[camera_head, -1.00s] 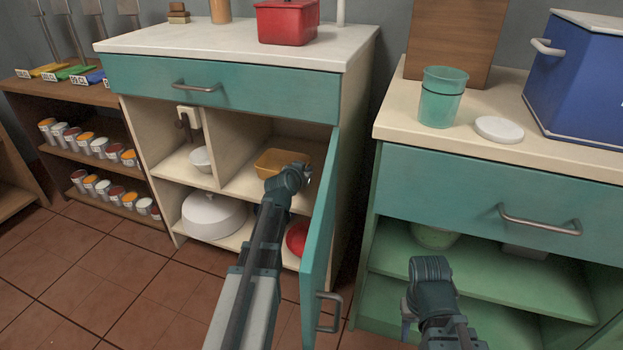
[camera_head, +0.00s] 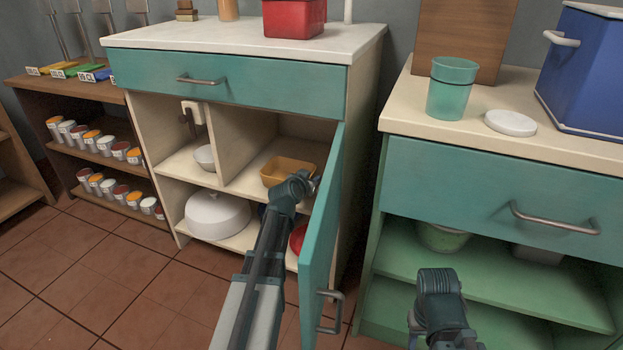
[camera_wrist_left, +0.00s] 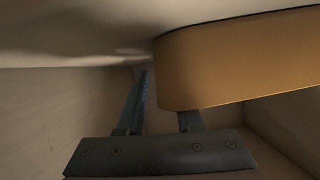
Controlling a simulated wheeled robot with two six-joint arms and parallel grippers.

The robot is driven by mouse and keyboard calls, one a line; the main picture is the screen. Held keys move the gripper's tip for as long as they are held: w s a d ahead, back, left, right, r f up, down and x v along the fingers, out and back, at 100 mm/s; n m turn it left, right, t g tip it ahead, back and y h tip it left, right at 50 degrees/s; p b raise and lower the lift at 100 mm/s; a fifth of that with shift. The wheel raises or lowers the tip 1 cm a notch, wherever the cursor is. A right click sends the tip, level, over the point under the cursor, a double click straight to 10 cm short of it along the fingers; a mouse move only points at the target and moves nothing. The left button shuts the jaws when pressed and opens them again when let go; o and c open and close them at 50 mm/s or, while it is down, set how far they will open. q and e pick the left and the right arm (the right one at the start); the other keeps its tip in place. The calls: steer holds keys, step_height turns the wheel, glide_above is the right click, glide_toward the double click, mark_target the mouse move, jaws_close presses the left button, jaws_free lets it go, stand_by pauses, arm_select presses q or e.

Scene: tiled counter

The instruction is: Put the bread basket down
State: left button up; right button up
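The bread basket (camera_head: 287,170), a shallow yellow-orange tub, sits on the upper right shelf inside the left cabinet. My left gripper (camera_head: 313,184) is at its near right side, partly hidden by my wrist. In the left wrist view, the basket's orange wall (camera_wrist_left: 235,62) meets the pale shelf surface. The left gripper (camera_wrist_left: 160,105) shows two parted fingers there. One finger is beside the end of the basket with a gap; the other passes partly out of sight behind the wall. My right wrist is at the lower right of the head view, its fingers hidden.
The open teal door (camera_head: 322,215) stands close to the right of my left arm. A white bowl (camera_head: 205,157) is in the compartment left of the basket. A white dome (camera_head: 217,216) and a red item (camera_head: 297,238) are below. The right cabinet (camera_head: 480,185) stands beyond the door.

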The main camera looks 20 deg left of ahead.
arm_select(q)
steer(key=shift+r, duration=0.15)
steer(key=shift+s+r+p, duration=0.2)
steer(key=shift+s+p, duration=0.1)
steer(key=shift+p, duration=0.05)
steer(key=p+v, duration=0.3)
steer(key=v, duration=0.6)
steer(key=shift+s+r+p, duration=0.2)
steer(key=shift+s+p, duration=0.1)
steer(key=shift+p, duration=0.05)
steer(key=shift+v, duration=0.8)
